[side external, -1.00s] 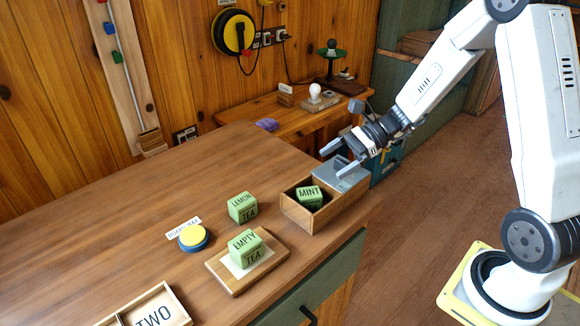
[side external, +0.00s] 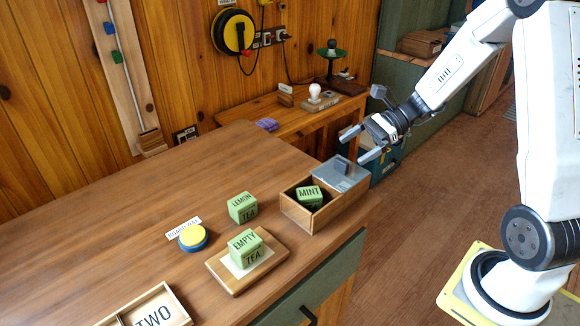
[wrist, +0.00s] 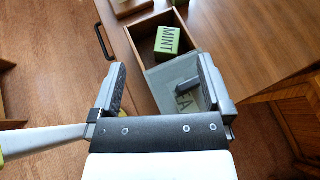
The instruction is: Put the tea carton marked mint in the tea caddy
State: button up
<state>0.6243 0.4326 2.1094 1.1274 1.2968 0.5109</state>
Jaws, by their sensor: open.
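The green mint carton (side external: 309,196) sits inside the open part of the wooden tea caddy (side external: 296,215), its MINT label facing up. It also shows in the wrist view (wrist: 167,40). The caddy's grey lid (side external: 346,182) lies over the far right part of the box, leaving the near part open. A dark handle (side external: 341,163) stands on the lid. My gripper (side external: 360,146) is open and empty, above and a little right of the lid, apart from it. In the wrist view the gripper (wrist: 161,70) partly hides the lid, on which some lettering shows.
A lemon carton (side external: 242,208) stands left of the caddy. An empty-marked carton (side external: 246,248) stands on a wooden board (side external: 222,272). A yellow button (side external: 193,237) and a box marked TWO (side external: 165,306) are farther left. The counter's back left is clear.

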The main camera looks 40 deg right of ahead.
jog(key=s+a+f+n+g+h, duration=0.1)
jog(key=s+a+f+n+h, duration=0.1)
jog(key=n, duration=0.8)
jog(key=s+a+f+n+g+h, duration=0.1)
jog(key=s+a+f+n+h, duration=0.2)
jog(key=n+h, duration=0.6)
jog(key=s+a+n, duration=0.2)
jog(key=s, duration=0.1)
jog(key=shift+s+a+f+n+g+h, duration=0.25)
jog(key=shift+s+a+n+g+h, duration=0.05)
